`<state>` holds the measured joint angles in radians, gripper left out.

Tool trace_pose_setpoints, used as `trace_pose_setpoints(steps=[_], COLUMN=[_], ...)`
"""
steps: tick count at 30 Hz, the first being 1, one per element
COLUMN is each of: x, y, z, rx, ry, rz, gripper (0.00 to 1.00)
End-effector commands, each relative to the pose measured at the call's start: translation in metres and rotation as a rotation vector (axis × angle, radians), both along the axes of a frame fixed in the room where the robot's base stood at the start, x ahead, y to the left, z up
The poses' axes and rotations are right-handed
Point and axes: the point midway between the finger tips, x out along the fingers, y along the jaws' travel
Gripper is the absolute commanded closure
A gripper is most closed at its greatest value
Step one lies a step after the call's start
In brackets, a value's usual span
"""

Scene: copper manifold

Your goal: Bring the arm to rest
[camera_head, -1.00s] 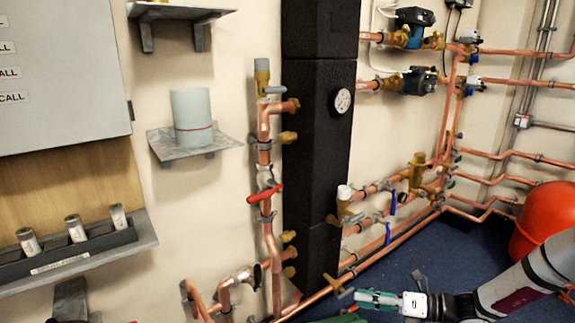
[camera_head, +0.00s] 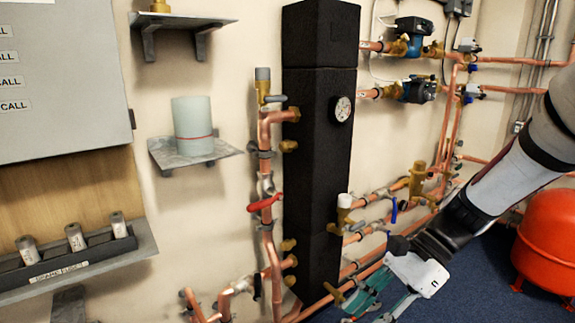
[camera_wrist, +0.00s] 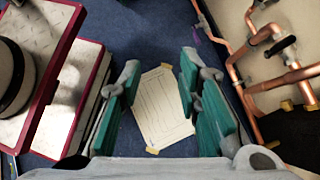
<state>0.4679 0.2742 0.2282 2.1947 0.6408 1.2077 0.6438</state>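My arm reaches in from the right edge of the head view, slanting down to the lower middle. My gripper (camera_head: 378,305) is in front of the lower copper pipes, its tip cut off by the bottom edge. In the wrist view my gripper (camera_wrist: 162,112) has its two teal-padded fingers wide apart with nothing between them. Beyond the fingers a paper sheet (camera_wrist: 160,108) with yellow tape at its edges lies on the blue floor.
Copper pipes (camera_head: 375,228) and a black column (camera_head: 318,160) line the wall. A red vessel (camera_head: 548,240) stands at the right. A shelf (camera_head: 200,155) holds a pale cylinder (camera_head: 192,125). Red-edged steps (camera_wrist: 62,100) are left in the wrist view. Blue floor (camera_head: 490,275) shows open room.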

Motion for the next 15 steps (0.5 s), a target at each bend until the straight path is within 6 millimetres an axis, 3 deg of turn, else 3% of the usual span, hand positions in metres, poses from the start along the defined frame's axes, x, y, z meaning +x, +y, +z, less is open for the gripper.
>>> trace_pose_setpoints(steps=[15], x=[-0.105], y=[-0.005], z=[0.060], rx=[-0.248], ry=[-0.321], rz=[0.527], gripper=[0.69])
